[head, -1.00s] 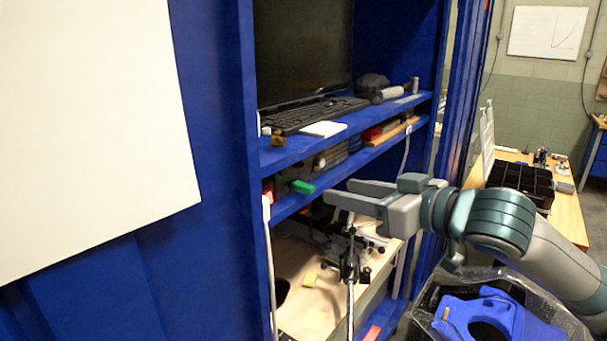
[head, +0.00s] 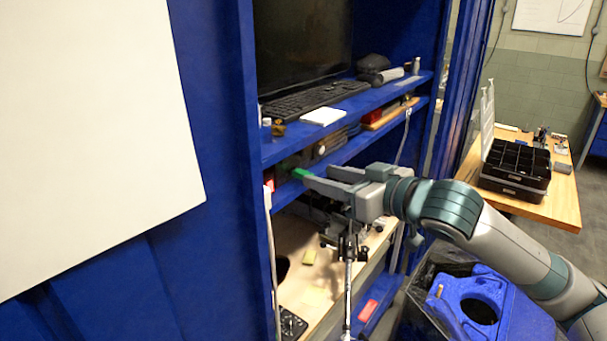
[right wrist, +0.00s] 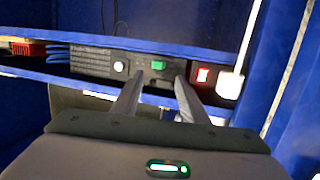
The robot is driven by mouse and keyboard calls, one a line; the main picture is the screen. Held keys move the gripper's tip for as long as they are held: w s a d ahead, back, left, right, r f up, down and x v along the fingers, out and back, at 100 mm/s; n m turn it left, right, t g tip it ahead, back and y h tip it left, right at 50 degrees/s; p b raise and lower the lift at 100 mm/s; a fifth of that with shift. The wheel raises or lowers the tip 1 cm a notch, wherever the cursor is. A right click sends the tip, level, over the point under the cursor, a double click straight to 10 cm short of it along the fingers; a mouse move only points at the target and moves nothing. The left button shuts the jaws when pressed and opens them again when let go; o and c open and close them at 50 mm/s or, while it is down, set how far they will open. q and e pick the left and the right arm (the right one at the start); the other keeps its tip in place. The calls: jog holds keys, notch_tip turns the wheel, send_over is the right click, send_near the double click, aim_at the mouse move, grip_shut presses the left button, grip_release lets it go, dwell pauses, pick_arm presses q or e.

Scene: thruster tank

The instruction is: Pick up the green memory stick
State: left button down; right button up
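The green memory stick (head: 301,173) is a small green block at the front of the middle shelf. In the right wrist view the memory stick (right wrist: 158,65) shows against the front of a dark box (right wrist: 92,62). My right gripper (head: 318,177) is open and empty, with its fingers pointing at the stick. In the right wrist view the right gripper (right wrist: 159,79) has one finger to each side of the stick's line, with the stick just beyond the tips. I cannot tell whether the fingertips reach it. My left gripper is not in view.
A red switch (right wrist: 203,75) sits right of the stick in the wrist view, near a white strip (right wrist: 230,84). The blue shelf edge (head: 345,152) runs beside my gripper. A keyboard (head: 314,98) lies above, and a metal stand (head: 348,250) stands below.

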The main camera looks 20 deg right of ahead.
aim_at(302, 172)
jog(key=p+x, duration=0.2)
jog(key=x, duration=0.2)
jog(key=shift+w+f+p, duration=0.1)
jog(key=shift+w+p, duration=0.05)
jog(key=shift+p, duration=0.25)
jog(key=shift+w+a+f, duration=0.1)
jog(key=shift+w+f, duration=0.15)
jog(key=shift+w, duration=0.05)
jog(key=shift+c, duration=0.4)
grip_shut()
